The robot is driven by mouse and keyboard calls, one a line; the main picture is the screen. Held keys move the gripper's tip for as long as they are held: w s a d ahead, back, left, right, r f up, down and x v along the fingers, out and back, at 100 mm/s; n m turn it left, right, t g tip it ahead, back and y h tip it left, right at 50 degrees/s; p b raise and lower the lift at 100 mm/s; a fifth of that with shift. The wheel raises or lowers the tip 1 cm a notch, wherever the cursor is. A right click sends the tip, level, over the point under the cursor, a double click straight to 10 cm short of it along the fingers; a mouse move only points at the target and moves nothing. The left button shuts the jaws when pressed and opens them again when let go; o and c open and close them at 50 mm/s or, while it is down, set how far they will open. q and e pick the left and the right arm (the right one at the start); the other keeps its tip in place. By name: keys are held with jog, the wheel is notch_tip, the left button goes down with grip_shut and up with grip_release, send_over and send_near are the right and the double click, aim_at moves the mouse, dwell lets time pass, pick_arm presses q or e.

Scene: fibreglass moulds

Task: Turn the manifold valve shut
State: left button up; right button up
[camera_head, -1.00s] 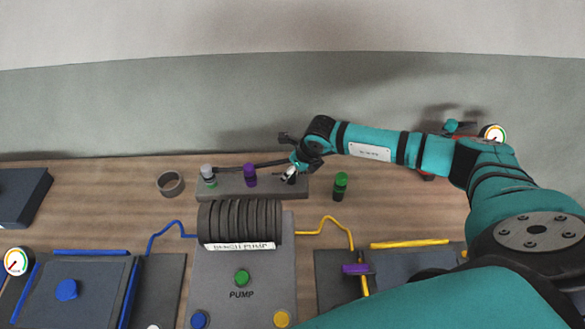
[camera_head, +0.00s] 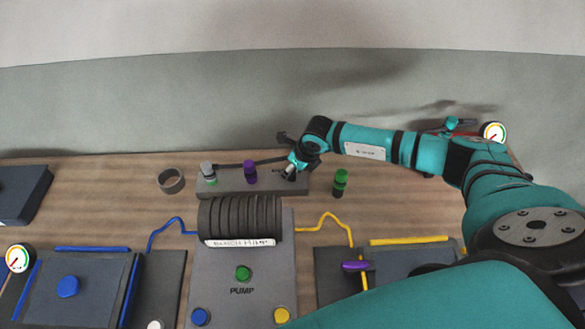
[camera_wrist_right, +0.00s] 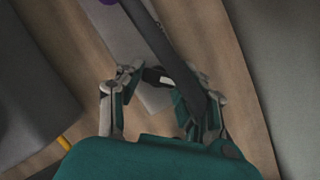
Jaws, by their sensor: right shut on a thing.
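The grey manifold block (camera_head: 232,187) lies on the bench at centre, with a grey-and-green knob (camera_head: 208,172) at its left end and a purple knob (camera_head: 250,172) in its middle. My right gripper (camera_head: 289,173) is at its right end, shut on a small dark part that I take for the valve handle. In the wrist view my right gripper (camera_wrist_right: 160,84) has this dark valve handle (camera_wrist_right: 156,75) between its fingers, over the grey block. The fingers hide much of the valve. My left gripper is not in view.
A long dark bar (camera_head: 232,165) runs behind the knobs toward my right gripper. A green bottle-like part (camera_head: 340,183) stands just right of the block. A grey ring (camera_head: 171,181) lies to the left. The black ribbed pump (camera_head: 240,218) is in front. A gauge (camera_head: 493,132) stands at the far right.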

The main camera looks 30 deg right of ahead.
jog(key=shift+d+f+n+b, duration=0.15)
jog(key=shift+n+b, duration=0.25)
jog(key=shift+b, duration=0.25)
jog(key=n+g+y+b, duration=0.1)
jog(key=n+b, duration=0.3)
jog(key=b, duration=0.1)
jog(key=n+g+y+b, duration=0.1)
jog(key=n+b, duration=0.3)
jog(key=b, duration=0.2)
jog(key=n+g+y+b, duration=0.1)
jog(key=n+b, duration=0.3)
jog(key=b, duration=0.2)
jog(key=shift+w+n+g, duration=0.3)
jog(key=shift+n+g, duration=0.1)
jog(key=n+g+b, duration=0.1)
jog(key=n+b, duration=0.1)
jog(key=b, duration=0.1)
jog(key=shift+n, duration=0.4)
jog(key=shift+r+n+g+b, duration=0.2)
jog(key=shift+n+g+b, duration=0.25)
jog(key=shift+n, duration=0.35)
jog(key=o, duration=1.1)
jog(key=shift+o, duration=0.2)
